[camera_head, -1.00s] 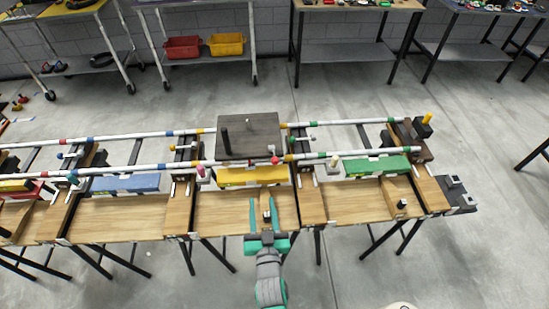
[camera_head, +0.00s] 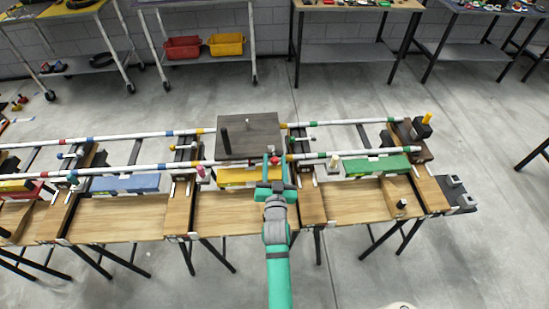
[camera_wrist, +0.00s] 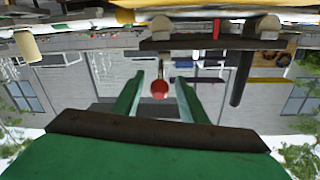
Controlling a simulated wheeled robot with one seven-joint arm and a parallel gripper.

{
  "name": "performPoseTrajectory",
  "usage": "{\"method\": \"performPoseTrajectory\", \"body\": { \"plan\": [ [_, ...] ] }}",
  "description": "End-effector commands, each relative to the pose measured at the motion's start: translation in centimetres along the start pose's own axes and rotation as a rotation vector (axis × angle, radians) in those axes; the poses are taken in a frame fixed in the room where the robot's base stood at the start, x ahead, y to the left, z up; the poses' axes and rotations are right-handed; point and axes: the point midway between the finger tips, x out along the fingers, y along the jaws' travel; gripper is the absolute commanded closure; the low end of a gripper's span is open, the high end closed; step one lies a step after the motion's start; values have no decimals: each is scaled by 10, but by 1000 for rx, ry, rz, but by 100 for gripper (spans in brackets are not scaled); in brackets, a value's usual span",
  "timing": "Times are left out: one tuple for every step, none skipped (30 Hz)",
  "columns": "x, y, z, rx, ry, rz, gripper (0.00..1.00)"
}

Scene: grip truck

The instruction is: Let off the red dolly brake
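A dark flat-topped dolly (camera_head: 262,130) sits on the white rails with a black post standing on it. A brake lever with a red ball knob (camera_head: 275,160) is at its front right edge. My gripper (camera_head: 277,172) is at this knob. The wrist view looks upside down. There the red knob (camera_wrist: 159,89) hangs on its thin stem between the two green fingers of my gripper (camera_wrist: 158,78). Gaps show on both sides of the knob, so the fingers are open around it. The dolly's dark edge (camera_wrist: 200,44) and black post (camera_wrist: 240,82) also show there.
A yellow block (camera_head: 238,176) lies below the dolly, with a green block (camera_head: 378,166) to the right and a blue block (camera_head: 125,184) to the left. A pale peg (camera_head: 333,163) stands just right of my gripper. Color-banded rails (camera_head: 345,154) run across the bench.

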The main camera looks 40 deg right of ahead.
Motion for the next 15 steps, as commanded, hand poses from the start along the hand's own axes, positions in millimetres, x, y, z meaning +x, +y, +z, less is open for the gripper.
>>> {"method": "performPoseTrajectory", "body": {
  "plan": [
    [7, 0, -1, 0, 1, 0, 61],
    [9, 0, 0, -1, 1, 0, 61],
    [13, 0, 0, -1, 0, 0, 61],
    [15, 0, 0, -1, 1, 0, 61],
    [17, 0, 0, -1, 1, 0, 61],
    [19, 0, 0, 0, 1, 0, 61],
    [20, 0, 0, 0, 1, 0, 61],
    [20, 0, 0, 0, 0, 0, 61],
    [21, 0, 0, 0, 0, 0, 61],
    [21, 0, 0, 0, 0, 0, 61],
    [22, 0, 0, 0, 0, 0, 61],
    [22, 0, 0, 0, 0, 0, 61],
    [22, 0, 0, 0, 0, 0, 61],
    [22, 0, 0, 0, 0, 0, 61],
    [22, 0, 0, 0, 0, 0, 61]
  ]
}}
